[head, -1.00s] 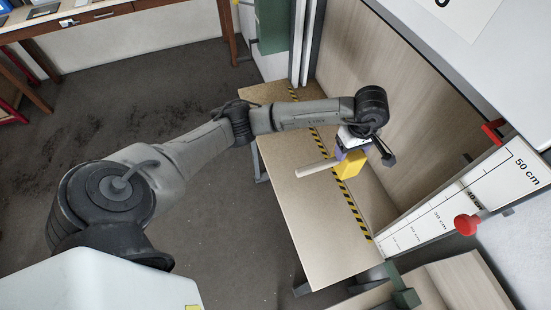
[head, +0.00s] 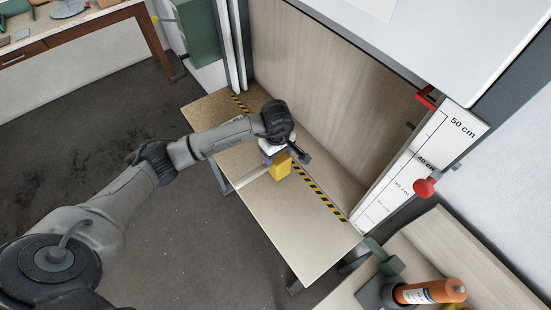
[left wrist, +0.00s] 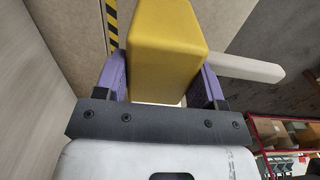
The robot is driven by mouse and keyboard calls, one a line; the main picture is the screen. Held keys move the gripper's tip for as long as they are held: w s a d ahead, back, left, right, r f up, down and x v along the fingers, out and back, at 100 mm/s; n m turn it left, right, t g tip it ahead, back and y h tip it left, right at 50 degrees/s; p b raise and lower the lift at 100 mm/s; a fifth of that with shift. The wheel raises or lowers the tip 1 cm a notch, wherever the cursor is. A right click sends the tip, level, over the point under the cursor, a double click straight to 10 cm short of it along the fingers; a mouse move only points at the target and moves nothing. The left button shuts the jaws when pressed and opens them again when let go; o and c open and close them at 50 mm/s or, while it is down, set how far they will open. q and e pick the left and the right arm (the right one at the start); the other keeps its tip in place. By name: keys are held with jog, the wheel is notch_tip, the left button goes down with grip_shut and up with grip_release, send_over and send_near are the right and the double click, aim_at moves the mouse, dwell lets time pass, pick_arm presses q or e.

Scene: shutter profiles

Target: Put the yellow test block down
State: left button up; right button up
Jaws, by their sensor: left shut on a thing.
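The yellow test block (head: 281,167) is held in my left gripper (head: 283,158) over the pale wooden table (head: 285,220). In the left wrist view the block (left wrist: 165,45) sits between the two purple fingers of the left gripper (left wrist: 162,72), which are shut on its sides. A pale bar (head: 250,177) sticks out from beside the block toward the lower left; it also shows in the left wrist view (left wrist: 245,67). I cannot tell whether the block's underside touches the table. My right gripper is not in view.
A black-and-yellow striped line (head: 320,193) runs along the table. Behind it stands a tall wooden panel (head: 330,90). A height scale board (head: 415,170) with a red knob (head: 425,187) is at the right. An orange cylinder (head: 430,291) lies at the lower right. The table's front part is clear.

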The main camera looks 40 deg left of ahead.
pick_arm(q)
jog(key=shift+a+f, duration=0.2)
jog(key=shift+a, duration=0.05)
jog(key=shift+f, duration=1.95)
jog(key=shift+f, duration=0.15)
jog(key=o, duration=1)
jog(key=shift+c, duration=0.2)
